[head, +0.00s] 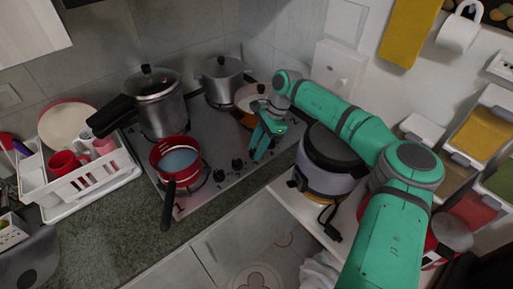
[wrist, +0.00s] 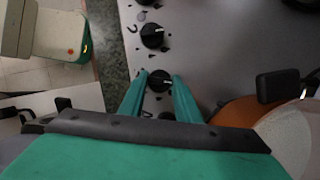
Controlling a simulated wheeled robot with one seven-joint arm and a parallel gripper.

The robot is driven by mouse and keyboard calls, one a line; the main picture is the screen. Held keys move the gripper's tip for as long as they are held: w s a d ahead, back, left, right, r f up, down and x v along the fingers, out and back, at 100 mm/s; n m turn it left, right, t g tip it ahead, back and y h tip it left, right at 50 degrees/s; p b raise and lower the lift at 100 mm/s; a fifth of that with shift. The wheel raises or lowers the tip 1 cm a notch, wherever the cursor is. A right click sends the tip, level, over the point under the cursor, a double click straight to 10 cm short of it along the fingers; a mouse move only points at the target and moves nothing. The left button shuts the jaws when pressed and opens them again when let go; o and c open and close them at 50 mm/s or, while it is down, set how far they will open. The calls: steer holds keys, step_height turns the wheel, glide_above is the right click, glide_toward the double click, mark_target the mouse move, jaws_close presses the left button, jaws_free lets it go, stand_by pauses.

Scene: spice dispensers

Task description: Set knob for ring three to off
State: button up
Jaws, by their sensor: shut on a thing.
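The stove top (head: 222,137) is a grey steel plate with a row of black knobs along its front edge. My gripper (head: 260,152) reaches down at the right end of that row. In the wrist view, my gripper's two green fingers (wrist: 160,85) stand on either side of a black knob (wrist: 158,78) and are shut on it. Another black knob (wrist: 152,36) sits beyond the fingertips, free. In the head view, a free knob (head: 237,163) shows left of my gripper. I cannot read which knob serves ring three, nor the held knob's setting.
A red saucepan (head: 175,157) has its handle over the front edge. A pressure cooker (head: 158,104), a lidded pot (head: 221,80) and a pan with an orange side (wrist: 236,122) crowd the stove. A rice cooker (head: 328,163) stands close right of my gripper. A dish rack (head: 91,170) is at left.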

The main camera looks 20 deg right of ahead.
steer(key=shift+w+n+g, duration=0.1)
steer(key=shift+n+g, duration=0.5)
steer(key=shift+n, duration=1)
steer(key=o, duration=1.1)
steer(key=shift+c, duration=0.2)
steer(key=v, duration=1)
steer(key=shift+w+r, duration=0.15)
steer(key=shift+r, duration=0.25)
steer(key=shift+w, duration=0.1)
